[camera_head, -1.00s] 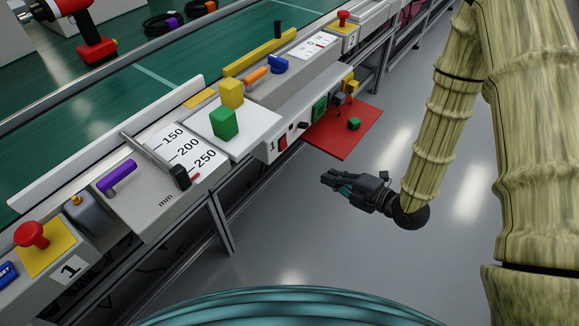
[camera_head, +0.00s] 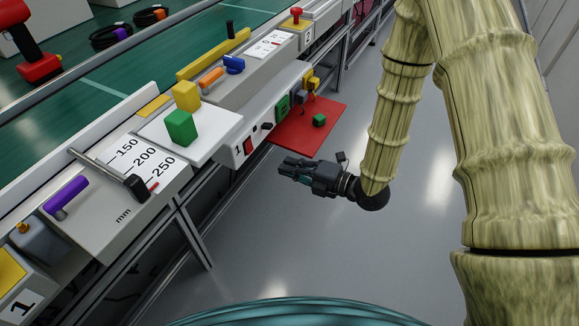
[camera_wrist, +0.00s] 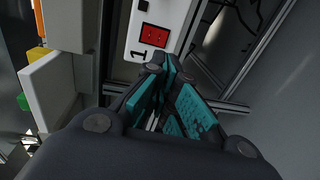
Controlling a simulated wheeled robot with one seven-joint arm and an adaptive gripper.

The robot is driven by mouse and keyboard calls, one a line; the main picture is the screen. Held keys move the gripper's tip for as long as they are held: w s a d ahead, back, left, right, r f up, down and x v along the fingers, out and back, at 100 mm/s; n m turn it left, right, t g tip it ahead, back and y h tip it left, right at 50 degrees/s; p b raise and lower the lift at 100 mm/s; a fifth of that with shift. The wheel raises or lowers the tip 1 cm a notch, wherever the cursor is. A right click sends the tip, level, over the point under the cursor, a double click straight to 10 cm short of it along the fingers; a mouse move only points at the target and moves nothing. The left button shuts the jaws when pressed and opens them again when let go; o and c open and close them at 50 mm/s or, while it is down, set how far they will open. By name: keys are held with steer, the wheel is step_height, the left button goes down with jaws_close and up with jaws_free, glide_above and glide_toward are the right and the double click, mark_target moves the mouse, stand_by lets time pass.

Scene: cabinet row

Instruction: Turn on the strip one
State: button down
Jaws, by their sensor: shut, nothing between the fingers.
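Strip one (camera_head: 238,152) is a white power strip on the front of the bench, marked "1", with a red rocker switch (camera_head: 248,146) near its left end. Green, grey and yellow plugs sit along it to the right. My gripper (camera_head: 284,168) is in front of and below the switch, apart from it, shut and empty. In the wrist view the red switch (camera_wrist: 154,36) and the "1" show just beyond the fingertips (camera_wrist: 163,70). I cannot tell the switch's on or off position.
A red board (camera_head: 318,133) with a small green cube (camera_head: 319,120) juts out right of the strip. A white tray (camera_head: 205,132) with green (camera_head: 181,127) and yellow (camera_head: 186,96) blocks is above left. The grey floor in front is clear.

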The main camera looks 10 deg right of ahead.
mark_target(248, 153)
steer(key=b+x, duration=0.2)
steer(key=x, duration=0.9)
steer(key=shift+a, duration=0.1)
steer(key=shift+f+b, duration=0.1)
steer(key=shift+b, duration=0.2)
